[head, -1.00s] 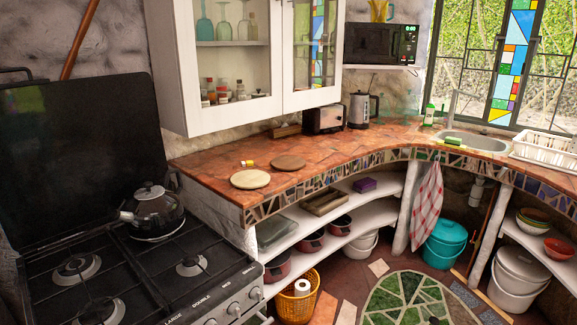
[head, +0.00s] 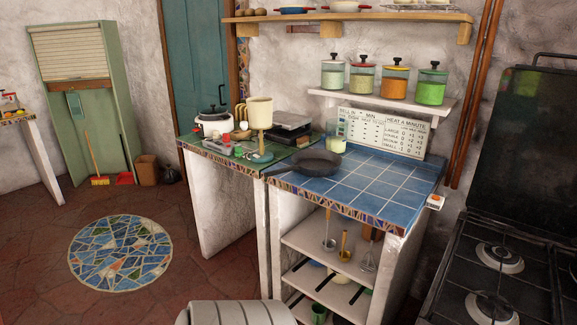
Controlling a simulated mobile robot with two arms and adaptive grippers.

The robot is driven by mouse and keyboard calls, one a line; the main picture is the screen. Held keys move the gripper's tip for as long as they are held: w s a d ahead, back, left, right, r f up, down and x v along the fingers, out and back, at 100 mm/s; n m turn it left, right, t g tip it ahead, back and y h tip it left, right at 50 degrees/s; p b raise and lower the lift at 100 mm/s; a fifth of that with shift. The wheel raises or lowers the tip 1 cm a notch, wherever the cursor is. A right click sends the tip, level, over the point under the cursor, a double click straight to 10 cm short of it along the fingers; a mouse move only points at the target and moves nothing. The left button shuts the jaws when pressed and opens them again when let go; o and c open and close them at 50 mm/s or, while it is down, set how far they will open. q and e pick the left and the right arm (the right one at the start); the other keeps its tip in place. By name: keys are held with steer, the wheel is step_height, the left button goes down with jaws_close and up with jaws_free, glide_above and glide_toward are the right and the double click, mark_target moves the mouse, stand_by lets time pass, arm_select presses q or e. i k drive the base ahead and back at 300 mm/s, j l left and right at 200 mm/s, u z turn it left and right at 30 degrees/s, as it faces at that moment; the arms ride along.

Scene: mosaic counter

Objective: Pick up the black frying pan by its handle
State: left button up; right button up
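A black frying pan (head: 315,163) sits on the blue tiled counter (head: 375,183), near its left end. Its handle points left, over the edge where the blue counter meets the green one. Neither of my grippers is in the head view.
The green counter (head: 232,168) to the left holds a white pot (head: 214,122), a cream container on a stand (head: 259,112) and a dark scale-like device. A glass jar (head: 335,138) stands behind the pan. A shelf of lidded jars (head: 390,100) hangs above. A stove (head: 490,270) stands right. Floor at left is open.

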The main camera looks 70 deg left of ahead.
mark_target(313, 162)
steer(key=u, duration=2.15)
steer(key=j+z, duration=0.1)
steer(key=z, duration=0.3)
steer(key=i+j+z, duration=0.1)
steer(key=z, duration=0.3)
steer(key=j+z, duration=0.15)
steer(key=z, duration=0.2)
steer(key=j+z, duration=0.15)
steer(key=z, duration=0.25)
steer(key=i+j, duration=0.05)
